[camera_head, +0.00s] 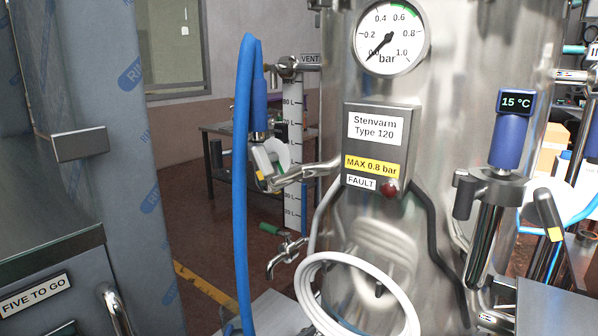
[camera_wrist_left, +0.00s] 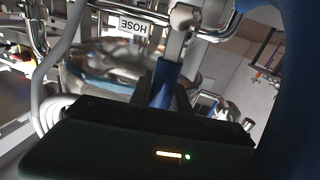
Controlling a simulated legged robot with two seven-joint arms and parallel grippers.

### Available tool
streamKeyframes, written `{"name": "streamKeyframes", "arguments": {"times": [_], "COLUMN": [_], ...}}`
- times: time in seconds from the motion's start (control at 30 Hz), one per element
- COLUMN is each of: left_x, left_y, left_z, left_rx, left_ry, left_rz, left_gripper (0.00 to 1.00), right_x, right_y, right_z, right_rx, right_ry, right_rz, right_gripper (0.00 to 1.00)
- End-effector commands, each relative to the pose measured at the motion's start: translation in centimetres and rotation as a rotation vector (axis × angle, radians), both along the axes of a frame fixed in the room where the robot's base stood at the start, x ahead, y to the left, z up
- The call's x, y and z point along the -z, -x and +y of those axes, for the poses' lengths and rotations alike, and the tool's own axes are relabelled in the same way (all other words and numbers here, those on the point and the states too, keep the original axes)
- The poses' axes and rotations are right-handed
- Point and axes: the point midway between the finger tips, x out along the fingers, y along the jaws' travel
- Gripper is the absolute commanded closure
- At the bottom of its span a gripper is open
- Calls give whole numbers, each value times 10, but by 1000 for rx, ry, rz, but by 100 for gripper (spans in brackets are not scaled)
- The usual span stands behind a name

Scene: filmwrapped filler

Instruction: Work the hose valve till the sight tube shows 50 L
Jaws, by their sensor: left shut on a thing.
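The sight tube's white scale (camera_head: 291,110) stands upright left of the steel tank in the head view. Its litre marks are small, and a metal fitting and lever cross its middle; I cannot read the level. In the left wrist view, a HOSE label (camera_wrist_left: 133,25) appears upside down beside a metal pivot, from which a blue-sleeved valve handle (camera_wrist_left: 165,85) runs down to my left gripper (camera_wrist_left: 155,118). The gripper's black body hides its fingertips; it is shut on this handle. My left gripper does not show in the head view, and my right gripper shows in neither view.
The steel tank (camera_head: 455,70) carries a gauge (camera_head: 391,36) with its needle near 0.0 and a dark red FAULT lamp (camera_head: 390,188). A blue hose (camera_head: 241,200) hangs at left. A white coiled hose (camera_head: 345,262) lies in front. A film-wrapped panel (camera_head: 110,100) bounds the left.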

Motion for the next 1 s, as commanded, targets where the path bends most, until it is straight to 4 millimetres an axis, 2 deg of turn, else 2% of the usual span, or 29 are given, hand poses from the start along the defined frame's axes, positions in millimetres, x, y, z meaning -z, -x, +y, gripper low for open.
{"name": "streamKeyframes", "arguments": {"times": [0.27, 0.5, 1.0], "left_x": [1, 5, 28], "left_y": [-8, -17, -36], "left_z": [11, 24, 50], "left_rx": [-3, -4, -3], "left_ry": [112, 284, 669], "left_rz": [90, 213, 493], "left_gripper": [100, 100, 100], "right_x": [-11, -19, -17], "right_y": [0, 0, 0], "right_z": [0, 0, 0], "right_rx": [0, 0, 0], "right_ry": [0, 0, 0], "right_rz": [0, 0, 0], "right_gripper": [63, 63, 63]}}
